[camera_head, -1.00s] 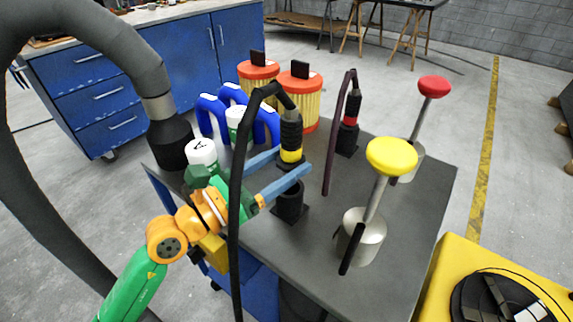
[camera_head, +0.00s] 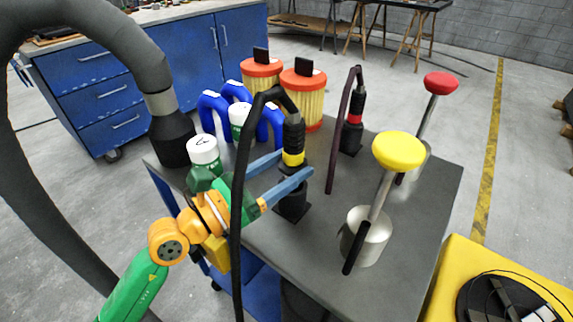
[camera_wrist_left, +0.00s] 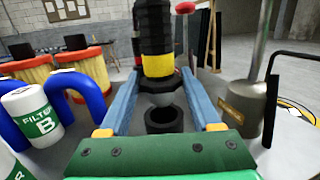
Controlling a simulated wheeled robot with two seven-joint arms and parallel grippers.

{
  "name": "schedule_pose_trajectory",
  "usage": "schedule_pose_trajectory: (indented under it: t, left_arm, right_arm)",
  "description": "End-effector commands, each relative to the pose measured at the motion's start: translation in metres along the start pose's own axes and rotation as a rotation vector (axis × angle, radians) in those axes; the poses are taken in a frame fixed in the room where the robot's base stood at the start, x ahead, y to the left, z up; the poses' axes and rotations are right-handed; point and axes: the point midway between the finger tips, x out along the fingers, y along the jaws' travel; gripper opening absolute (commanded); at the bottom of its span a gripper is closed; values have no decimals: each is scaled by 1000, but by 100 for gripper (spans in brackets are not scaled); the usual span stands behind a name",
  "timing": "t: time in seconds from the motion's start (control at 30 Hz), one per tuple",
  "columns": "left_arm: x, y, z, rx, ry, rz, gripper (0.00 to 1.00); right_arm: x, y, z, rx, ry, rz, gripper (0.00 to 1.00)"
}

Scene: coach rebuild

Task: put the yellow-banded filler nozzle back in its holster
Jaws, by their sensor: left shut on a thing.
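The yellow-banded filler nozzle (camera_head: 293,138) is black, upright, with a hose looping from its top. My left gripper (camera_head: 292,164) is shut on it, one blue finger on each side. In the left wrist view the nozzle (camera_wrist_left: 157,66) hangs between the fingertips, its grey conical tip just above the round opening of a black holster (camera_wrist_left: 164,121). The tip looks roughly over the opening, a little beyond its middle; whether it has entered is unclear. The holster (camera_head: 292,206) stands on the grey cart top, partly hidden by a finger. My right gripper is not in view.
A red-banded nozzle (camera_head: 354,112) stands behind. A yellow-topped metal can (camera_head: 366,240) is to the right, a red-topped one (camera_head: 440,84) behind it. White filter canisters (camera_head: 203,150), blue hoses and orange-capped filters (camera_head: 302,95) crowd the left. The cart's front middle is clear.

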Motion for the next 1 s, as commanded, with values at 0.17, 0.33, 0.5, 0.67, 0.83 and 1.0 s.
schedule_pose_trajectory:
  t: [0.17, 0.33, 0.5, 0.67, 0.83, 1.0]
  left_arm:
    - [0, 0, -2, 0, -2, 0, 0]
    - [-1, 0, -8, -2, -2, 0, 0]
    - [-1, 0, -8, -1, -2, 0, 0]
    - [-1, 0, -8, -1, -2, 0, 0]
    - [-1, 0, -9, 0, -2, 0, 0]
    - [-2, 0, -18, 0, -2, 0, 0]
  right_arm:
    - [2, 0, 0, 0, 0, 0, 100]
    - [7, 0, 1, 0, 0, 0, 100]
    - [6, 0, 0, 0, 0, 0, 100]
    - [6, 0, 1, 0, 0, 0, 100]
    - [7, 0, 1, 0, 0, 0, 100]
    - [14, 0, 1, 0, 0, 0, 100]
